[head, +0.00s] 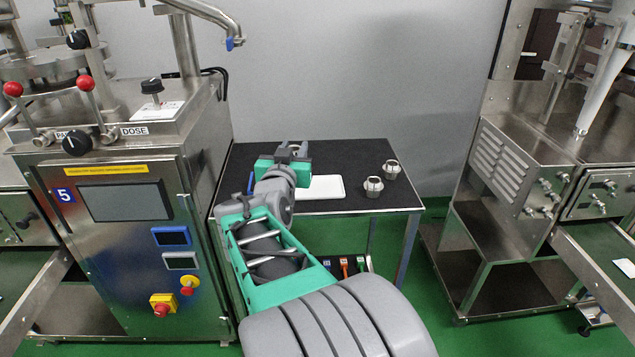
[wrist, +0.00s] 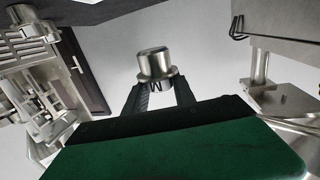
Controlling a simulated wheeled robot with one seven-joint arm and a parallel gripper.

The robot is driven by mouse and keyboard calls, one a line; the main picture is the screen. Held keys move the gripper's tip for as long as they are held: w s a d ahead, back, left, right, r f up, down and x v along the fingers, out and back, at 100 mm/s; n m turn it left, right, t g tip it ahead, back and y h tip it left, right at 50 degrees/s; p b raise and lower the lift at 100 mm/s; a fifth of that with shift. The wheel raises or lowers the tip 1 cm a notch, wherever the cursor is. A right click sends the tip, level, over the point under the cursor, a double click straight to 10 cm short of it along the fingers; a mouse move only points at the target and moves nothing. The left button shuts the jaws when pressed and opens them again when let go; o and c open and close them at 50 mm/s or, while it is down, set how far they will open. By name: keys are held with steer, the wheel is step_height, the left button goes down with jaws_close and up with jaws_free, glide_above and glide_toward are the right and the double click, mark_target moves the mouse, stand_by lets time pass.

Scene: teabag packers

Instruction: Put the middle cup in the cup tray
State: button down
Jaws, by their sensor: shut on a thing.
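My gripper (head: 292,149) is over the left back part of the dark table. In the wrist view its two dark fingers (wrist: 160,92) are shut on a steel cup (wrist: 155,64) with a flared rim and a letter M on its side. In the head view that cup cannot be told apart from the gripper. A white flat tray (head: 328,185) lies on the table, right of and nearer than my gripper, partly hidden by my arm. Whether this is the cup tray I cannot tell for sure.
Two other steel cups, a nearer one (head: 373,188) and a farther one (head: 391,170), stand on the right part of the black-topped table (head: 352,153). A steel machine (head: 120,200) stands close on the left, another (head: 520,160) on the right. A grey wall is behind.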

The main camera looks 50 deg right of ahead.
steer(key=d+f, duration=0.3)
steer(key=s+d+f, duration=0.1)
steer(key=d+f, duration=0.2)
steer(key=f, duration=0.1)
steer(key=d+f, duration=0.3)
steer(key=shift+s+d+f+b, duration=0.3)
steer(key=shift+s+d+f, duration=0.05)
steer(key=shift+d, duration=0.05)
steer(key=shift+f, duration=0.3)
steer(key=c, duration=0.7)
jaws_free()
steer(key=shift+a, duration=0.15)
steer(key=v, duration=1.2)
